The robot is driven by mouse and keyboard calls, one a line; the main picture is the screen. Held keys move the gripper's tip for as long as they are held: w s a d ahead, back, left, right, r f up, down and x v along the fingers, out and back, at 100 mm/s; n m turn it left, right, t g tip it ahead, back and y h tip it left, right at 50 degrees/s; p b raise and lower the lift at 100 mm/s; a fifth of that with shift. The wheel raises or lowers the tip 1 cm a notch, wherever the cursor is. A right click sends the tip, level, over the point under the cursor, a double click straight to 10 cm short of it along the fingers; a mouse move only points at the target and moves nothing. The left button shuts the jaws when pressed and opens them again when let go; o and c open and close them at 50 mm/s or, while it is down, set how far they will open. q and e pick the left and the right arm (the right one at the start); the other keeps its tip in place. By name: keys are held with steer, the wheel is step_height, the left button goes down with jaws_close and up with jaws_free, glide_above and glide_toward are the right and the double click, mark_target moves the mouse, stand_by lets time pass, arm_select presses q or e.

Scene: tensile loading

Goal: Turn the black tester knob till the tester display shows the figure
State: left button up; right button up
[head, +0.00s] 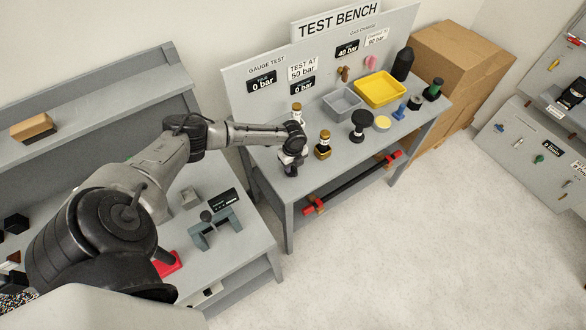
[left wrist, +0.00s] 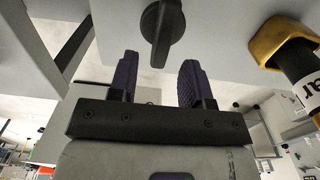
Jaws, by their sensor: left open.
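The black tester knob (left wrist: 163,28) shows at the top of the left wrist view, with a narrow grip bar on a grey surface. My left gripper (left wrist: 158,66) is open, its two purple-grey fingers pointing at the knob. The grip bar's lower end lies between the fingertips; I cannot tell whether they touch it. In the head view my left gripper (head: 291,160) is over the bench's front left, and the arm hides the knob. Two black displays under GAUGE TEST, the left display (head: 262,82) and the lower display (head: 303,85), read 0 bar. A card (head: 303,68) says TEST AT 50 bar.
A brass-and-black gauge (head: 323,146) stands close right of the gripper; another brass fitting (head: 297,113) stands behind it. A black round-topped part (head: 362,123), a grey bin (head: 342,103) and a yellow bin (head: 380,89) are further right. The floor in front is clear.

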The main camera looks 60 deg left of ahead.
mark_target(293, 169)
arm_select(q)
steer(key=shift+f, duration=1.85)
steer(key=shift+c, duration=0.2)
jaws_close()
